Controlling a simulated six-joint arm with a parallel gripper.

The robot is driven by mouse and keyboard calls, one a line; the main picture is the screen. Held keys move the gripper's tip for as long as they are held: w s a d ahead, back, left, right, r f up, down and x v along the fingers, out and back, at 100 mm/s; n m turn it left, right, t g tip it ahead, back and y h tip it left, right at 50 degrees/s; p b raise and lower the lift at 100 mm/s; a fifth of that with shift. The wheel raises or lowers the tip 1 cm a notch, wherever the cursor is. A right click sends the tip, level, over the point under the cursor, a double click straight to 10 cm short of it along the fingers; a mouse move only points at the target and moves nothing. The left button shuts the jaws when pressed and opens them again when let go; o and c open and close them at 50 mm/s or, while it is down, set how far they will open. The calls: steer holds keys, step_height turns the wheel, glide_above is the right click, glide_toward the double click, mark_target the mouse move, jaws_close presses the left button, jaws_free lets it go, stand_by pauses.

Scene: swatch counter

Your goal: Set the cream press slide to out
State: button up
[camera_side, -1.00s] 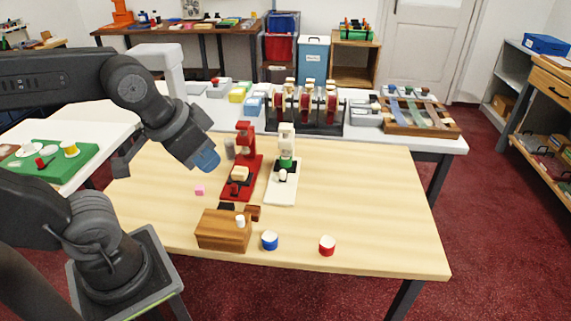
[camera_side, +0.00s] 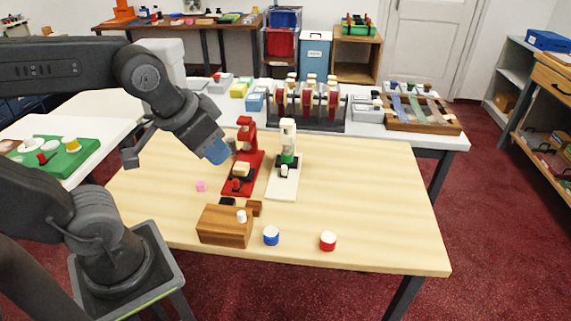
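The cream press (camera_side: 288,140) stands upright on the wooden table, with a green part on its column and a long cream base (camera_side: 283,190). A small pale knob (camera_side: 284,171) with a dark patch behind it sits on the base below the head; I cannot tell the slide's exact position. The red press (camera_side: 245,135) stands just left of it, with a tan block (camera_side: 241,169) on its base. My gripper (camera_side: 217,152), blue at its end, hangs above the table, left of the red press and apart from both presses. Its fingers cannot be made out.
A wooden box (camera_side: 224,227) with a white knob, a blue-sided cap (camera_side: 271,236) and a red-sided cap (camera_side: 328,241) stand near the front edge. The table's right side is clear.

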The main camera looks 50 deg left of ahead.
steer(key=o, duration=0.4)
steer(key=w+a+n, duration=0.1)
steer(key=w, duration=0.1)
steer(key=w+a+f+n+y, duration=0.1)
steer(key=w, duration=0.2)
steer(key=w+a+n, duration=0.1)
steer(key=w, duration=0.2)
steer(key=shift+w+a+f+n+g, duration=0.2)
steer(key=shift+n+g, duration=0.1)
steer(key=shift+g, duration=0.1)
steer(key=shift+o, duration=0.3)
steer(key=w+a+f+n+y, duration=0.1)
steer(key=w+a+f+n, duration=0.1)
steer(key=w, duration=0.3)
steer(key=shift+w+a+f+g, duration=0.25)
steer(key=shift+f+g, duration=0.05)
steer(key=n+g+y, duration=0.1)
steer(key=n, duration=0.3)
glide_toward(285, 168)
steer(key=shift+n, duration=0.3)
steer(key=x, duration=1)
steer(key=shift+a, duration=0.1)
steer(key=shift+c, duration=0.4)
jaws_close()
